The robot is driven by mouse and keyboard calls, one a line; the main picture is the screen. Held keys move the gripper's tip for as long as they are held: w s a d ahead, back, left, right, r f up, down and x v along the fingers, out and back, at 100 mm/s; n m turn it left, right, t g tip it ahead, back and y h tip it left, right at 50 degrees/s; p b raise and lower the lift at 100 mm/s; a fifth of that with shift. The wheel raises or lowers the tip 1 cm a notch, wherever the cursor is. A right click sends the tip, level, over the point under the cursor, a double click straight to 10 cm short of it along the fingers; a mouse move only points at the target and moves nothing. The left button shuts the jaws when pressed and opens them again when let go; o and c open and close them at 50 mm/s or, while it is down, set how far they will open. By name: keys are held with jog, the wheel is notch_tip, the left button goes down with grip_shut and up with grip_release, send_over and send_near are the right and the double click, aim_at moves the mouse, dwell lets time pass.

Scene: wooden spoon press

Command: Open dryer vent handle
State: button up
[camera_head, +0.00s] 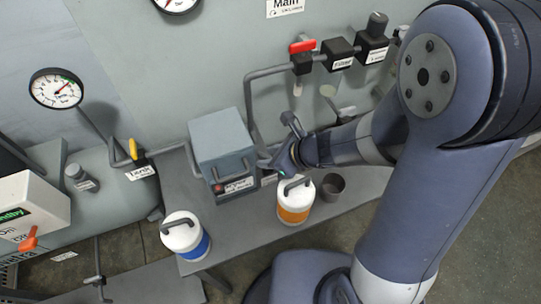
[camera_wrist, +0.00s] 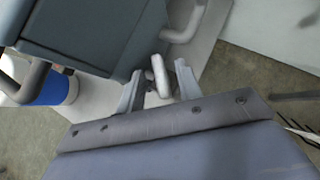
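A grey box-shaped unit (camera_head: 222,140), which I take to be the dryer, stands on the bench with a dark handle on its front and a small unreadable label below. In the wrist view the box (camera_wrist: 95,30) fills the upper left. A short pale handle (camera_wrist: 160,72) sticks out by the box's lower right corner; I take it to be the vent handle. My gripper (camera_wrist: 158,88) is open, its two fingers on either side of this handle, with visible gaps. In the head view my gripper (camera_head: 275,160) is at the box's right side, and the pale handle cannot be made out.
An orange-banded canister (camera_head: 294,204) and a grey cup (camera_head: 332,186) stand close below my gripper. A blue-banded canister (camera_head: 186,238) stands at the bench's left front. A grey pipe (camera_head: 250,100) with a red-handled valve (camera_head: 302,47) runs behind. The bench (camera_head: 240,226) is bare between the canisters.

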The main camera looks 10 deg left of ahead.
grip_shut()
dwell(0.5)
jog(key=n+g+p, duration=0.2)
jog(key=n, duration=0.1)
jog(key=n+g+p, duration=0.1)
jog(key=shift+w+d+r+y, duration=0.1)
jog(key=shift+w+r+y, duration=0.05)
jog(key=shift+w+y, duration=0.15)
jog(key=n+g+p, duration=0.1)
jog(key=n+g, duration=0.1)
jog(key=n, duration=0.1)
jog(key=n+g+h+p, duration=0.1)
jog(key=n+g, duration=0.1)
jog(key=n, duration=0.1)
jog(key=shift+w+g, duration=0.15)
jog(key=shift+g, duration=0.15)
jog(key=shift+n+g, duration=0.3)
jog(key=shift+n, duration=0.1)
grip_release()
